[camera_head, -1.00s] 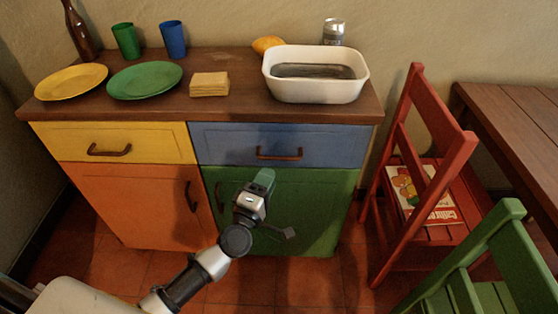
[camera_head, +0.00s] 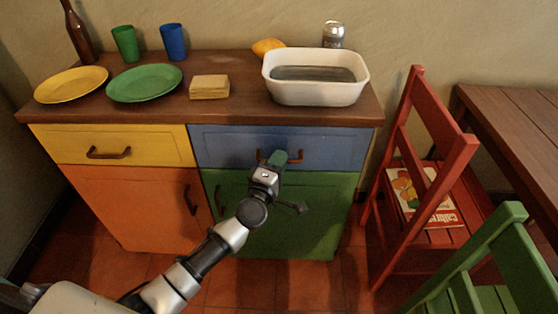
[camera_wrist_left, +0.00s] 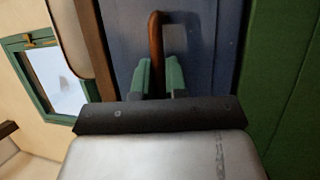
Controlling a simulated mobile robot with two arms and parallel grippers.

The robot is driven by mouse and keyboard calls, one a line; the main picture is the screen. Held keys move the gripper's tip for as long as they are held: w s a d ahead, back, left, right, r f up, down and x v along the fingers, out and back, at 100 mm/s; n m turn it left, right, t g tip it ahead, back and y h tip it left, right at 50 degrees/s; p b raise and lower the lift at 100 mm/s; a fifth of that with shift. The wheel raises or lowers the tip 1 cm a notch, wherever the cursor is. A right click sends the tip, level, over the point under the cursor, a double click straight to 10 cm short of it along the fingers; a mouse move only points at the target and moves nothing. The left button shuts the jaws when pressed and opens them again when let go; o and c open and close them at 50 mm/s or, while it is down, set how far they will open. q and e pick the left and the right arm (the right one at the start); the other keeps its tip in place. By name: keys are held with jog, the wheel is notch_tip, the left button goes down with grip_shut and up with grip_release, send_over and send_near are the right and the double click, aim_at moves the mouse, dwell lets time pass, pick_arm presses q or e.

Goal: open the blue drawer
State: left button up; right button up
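The blue drawer (camera_head: 325,145) is at the upper right of the cabinet. Its front looks flush with the cabinet. Its brown bar handle (camera_head: 293,156) also shows upright in the left wrist view (camera_wrist_left: 155,40). My left gripper (camera_head: 279,158) is at the handle, covering the middle of it in the head view. In the left wrist view, its two green fingers (camera_wrist_left: 158,75) lie on either side of the bar, with hardly any gap, and appear shut on it. My right gripper is not in view.
The green cabinet door (camera_head: 310,210) is just below the drawer. A white basin (camera_head: 316,92) stands on the countertop above. A red chair (camera_head: 440,130) stands close to the cabinet's right side, and a green chair (camera_head: 485,265) is nearer. Floor tiles in front are clear.

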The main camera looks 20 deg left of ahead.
pick_arm(q)
grip_shut()
jog(key=shift+s, duration=0.15)
jog(key=s+d+p, duration=0.2)
jog(key=s+d, duration=0.1)
jog(key=s, duration=0.9)
jog(key=s+d+p, duration=0.2)
jog(key=s+d, duration=0.2)
jog(key=s, duration=0.7)
jog(key=shift+s, duration=0.4)
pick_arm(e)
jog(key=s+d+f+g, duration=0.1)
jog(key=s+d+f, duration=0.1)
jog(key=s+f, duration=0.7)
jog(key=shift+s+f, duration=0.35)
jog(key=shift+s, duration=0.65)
pick_arm(q)
jog(key=o, duration=0.6)
grip_release()
